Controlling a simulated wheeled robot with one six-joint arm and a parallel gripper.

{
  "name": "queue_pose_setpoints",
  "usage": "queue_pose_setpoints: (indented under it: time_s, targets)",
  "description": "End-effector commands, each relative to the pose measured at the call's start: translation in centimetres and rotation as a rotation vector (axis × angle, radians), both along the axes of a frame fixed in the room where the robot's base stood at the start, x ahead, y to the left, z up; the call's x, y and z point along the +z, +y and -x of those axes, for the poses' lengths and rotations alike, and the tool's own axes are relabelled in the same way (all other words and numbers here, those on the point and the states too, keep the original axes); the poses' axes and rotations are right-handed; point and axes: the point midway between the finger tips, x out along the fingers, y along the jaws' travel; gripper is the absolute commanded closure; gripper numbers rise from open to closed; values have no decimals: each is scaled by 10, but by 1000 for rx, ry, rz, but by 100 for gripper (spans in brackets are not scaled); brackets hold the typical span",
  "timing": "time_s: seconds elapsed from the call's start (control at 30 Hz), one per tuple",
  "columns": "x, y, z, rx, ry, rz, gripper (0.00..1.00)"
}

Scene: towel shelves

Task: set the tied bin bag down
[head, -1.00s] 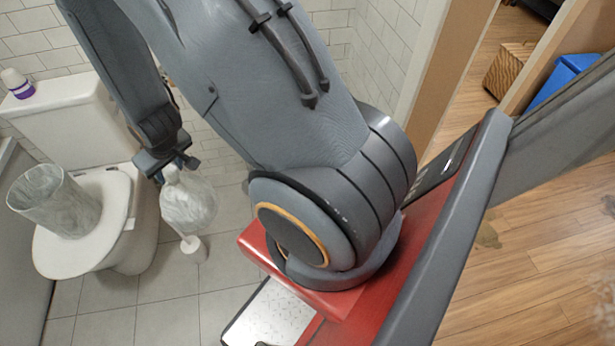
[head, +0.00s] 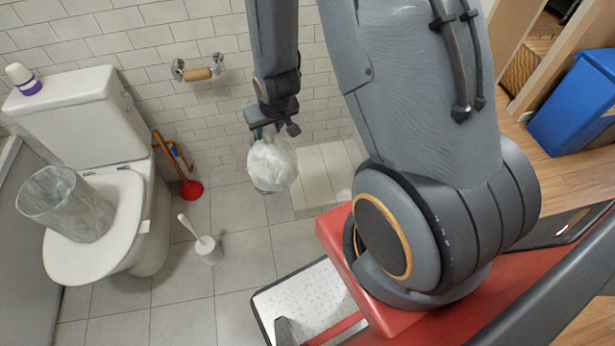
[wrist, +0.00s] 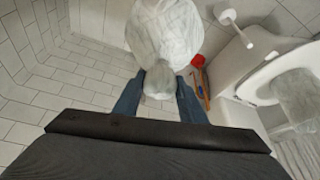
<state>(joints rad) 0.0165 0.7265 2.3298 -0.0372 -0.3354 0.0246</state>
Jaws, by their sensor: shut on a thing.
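The tied bin bag (head: 272,165) is white and see-through, and hangs below my gripper (head: 264,130) in the head view. In the wrist view my gripper (wrist: 159,90) has its blue fingers shut on the bag's gathered neck, with the bag's body (wrist: 165,30) beyond them. The bag appears held above the tiled floor (head: 235,215), in front of the back wall. The exact gap beneath it cannot be told.
A lined bin (head: 65,205) stands on the closed lid of the toilet (head: 140,215) at left. A toilet brush (head: 208,248) and a red plunger (head: 191,189) stand on the floor. A pale boxed ledge (head: 325,175) is behind the bag. A blue bin (head: 575,105) is at far right.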

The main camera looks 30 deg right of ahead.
Motion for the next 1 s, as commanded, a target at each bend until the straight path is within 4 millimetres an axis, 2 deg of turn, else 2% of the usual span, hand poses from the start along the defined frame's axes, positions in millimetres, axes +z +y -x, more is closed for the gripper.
queue_pose_setpoints:
  time_s: [0.03,0.1,0.67,1.0]
  targets:
    - [-15,-4,-9,-5,-3,-2,100]
    - [-29,-10,-18,-9,-5,-6,100]
    - [-135,-61,-81,-39,-8,-24,100]
    - [-199,-99,-115,-60,-8,-22,100]
